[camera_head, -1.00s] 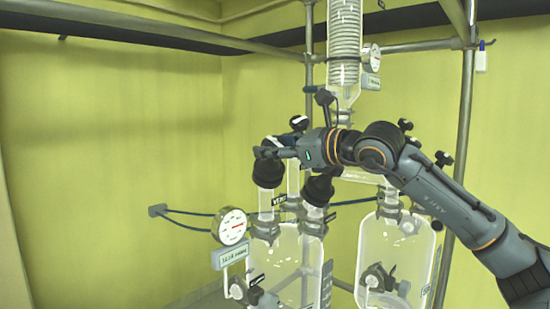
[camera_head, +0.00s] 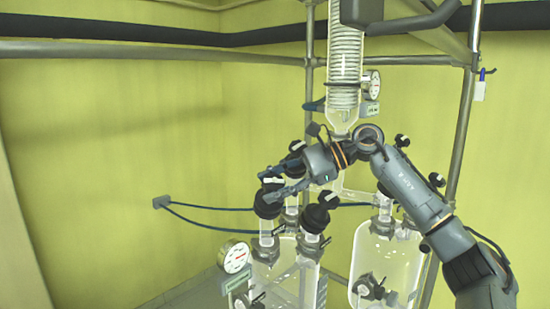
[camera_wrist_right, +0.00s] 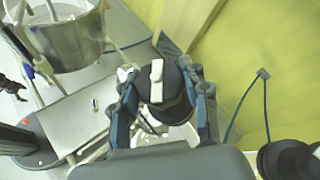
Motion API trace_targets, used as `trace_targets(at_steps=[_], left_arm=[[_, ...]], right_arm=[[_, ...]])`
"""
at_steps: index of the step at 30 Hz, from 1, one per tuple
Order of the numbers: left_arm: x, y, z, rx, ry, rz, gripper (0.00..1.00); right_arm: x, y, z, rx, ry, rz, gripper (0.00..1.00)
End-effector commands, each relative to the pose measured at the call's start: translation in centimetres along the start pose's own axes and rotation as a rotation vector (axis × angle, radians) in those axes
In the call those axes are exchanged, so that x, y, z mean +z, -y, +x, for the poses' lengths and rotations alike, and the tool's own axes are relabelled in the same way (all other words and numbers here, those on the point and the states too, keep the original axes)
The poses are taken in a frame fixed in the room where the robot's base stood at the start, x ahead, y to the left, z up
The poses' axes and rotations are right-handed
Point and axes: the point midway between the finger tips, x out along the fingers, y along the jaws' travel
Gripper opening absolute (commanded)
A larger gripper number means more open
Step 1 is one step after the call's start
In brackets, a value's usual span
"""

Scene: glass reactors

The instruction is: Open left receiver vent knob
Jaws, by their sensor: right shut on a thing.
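The left glass receiver (camera_head: 275,288) stands low at the centre of the head view, with black valve knobs on its necks. The leftmost black knob (camera_head: 267,206) has a white pointer on top. My right gripper (camera_head: 279,188) reaches it from the upper right. In the right wrist view, this knob (camera_wrist_right: 158,82) sits between the two fingers of my gripper (camera_wrist_right: 163,90), which are shut on its sides. Its white pointer shows between the fingers, roughly upright in that view. My left gripper is not in view.
A second black knob (camera_head: 315,218) is close on the right. A round gauge (camera_head: 236,257) stands at the left. The right receiver (camera_head: 386,262), the coiled condenser (camera_head: 345,65) and metal frame poles (camera_head: 465,115) surround my arm. Free room lies left, before the yellow wall (camera_head: 110,150).

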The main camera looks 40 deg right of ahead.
Motion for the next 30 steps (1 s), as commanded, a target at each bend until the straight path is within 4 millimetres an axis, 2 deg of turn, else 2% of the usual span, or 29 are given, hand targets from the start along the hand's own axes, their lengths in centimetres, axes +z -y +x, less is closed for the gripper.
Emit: trace_targets(at_steps=[1, 6, 15, 28, 29, 30], left_arm=[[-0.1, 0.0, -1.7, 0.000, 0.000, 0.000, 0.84], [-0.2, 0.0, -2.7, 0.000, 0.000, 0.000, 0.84], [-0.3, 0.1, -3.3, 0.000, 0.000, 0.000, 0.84], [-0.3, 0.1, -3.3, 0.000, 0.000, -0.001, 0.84], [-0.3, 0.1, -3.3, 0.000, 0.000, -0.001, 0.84], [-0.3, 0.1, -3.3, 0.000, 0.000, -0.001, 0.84]], right_arm=[[0.3, 0.2, 0.0, 0.036, -0.002, -0.009, 0.14], [-0.1, -0.1, 0.2, 0.112, -0.001, -0.058, 0.14], [-0.4, -0.4, 0.4, 0.182, -0.003, -0.099, 0.14], [-0.5, -0.6, 0.5, 0.193, -0.005, -0.101, 0.14], [-0.5, -0.6, 0.5, 0.194, -0.005, -0.100, 0.47], [-0.5, -0.6, 0.5, 0.193, -0.005, -0.100, 0.56]])
